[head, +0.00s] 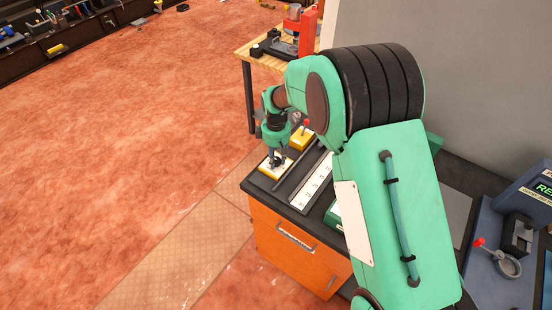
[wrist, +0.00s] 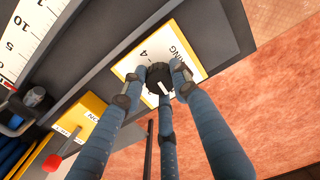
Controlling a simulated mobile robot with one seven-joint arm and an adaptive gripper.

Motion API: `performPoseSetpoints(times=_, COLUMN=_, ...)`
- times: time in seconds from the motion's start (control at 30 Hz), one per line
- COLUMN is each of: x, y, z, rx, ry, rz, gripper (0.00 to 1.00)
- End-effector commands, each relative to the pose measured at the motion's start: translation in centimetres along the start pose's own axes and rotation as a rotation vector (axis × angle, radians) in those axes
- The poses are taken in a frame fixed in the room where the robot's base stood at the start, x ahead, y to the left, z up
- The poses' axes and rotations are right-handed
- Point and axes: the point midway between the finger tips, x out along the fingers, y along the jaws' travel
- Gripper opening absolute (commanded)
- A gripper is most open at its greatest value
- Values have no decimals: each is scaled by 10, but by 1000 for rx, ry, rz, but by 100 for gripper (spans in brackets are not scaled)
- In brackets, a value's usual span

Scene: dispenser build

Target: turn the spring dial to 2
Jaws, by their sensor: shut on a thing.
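The spring dial is a black knob (wrist: 159,79) on a white plate (wrist: 128,66) with a yellow edge, in the wrist view. The plate's lettering ends in "NG", and a "4" shows beside the knob; the other marks are hidden by my fingers. A white pointer line shows on the knob. My gripper (wrist: 158,88) has its blue-grey fingers closed around the knob. In the head view my gripper (head: 276,158) points down onto the yellow-edged plate (head: 287,169) at the bench's front left corner, and the knob is hidden there.
A yellow box with a red-knobbed lever (head: 306,124) stands close behind the dial. A white ruler scale (head: 313,187) lies to the right on the dark benchtop. Orange drawers (head: 285,238) are below.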

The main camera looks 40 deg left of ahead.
Motion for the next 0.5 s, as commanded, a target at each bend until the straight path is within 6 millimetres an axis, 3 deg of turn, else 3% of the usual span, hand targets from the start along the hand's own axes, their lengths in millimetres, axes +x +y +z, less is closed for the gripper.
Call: performPoseSetpoints(times=0.5, x=-1, y=-1, z=2, rx=414, ry=-3, rz=-1, gripper=3)
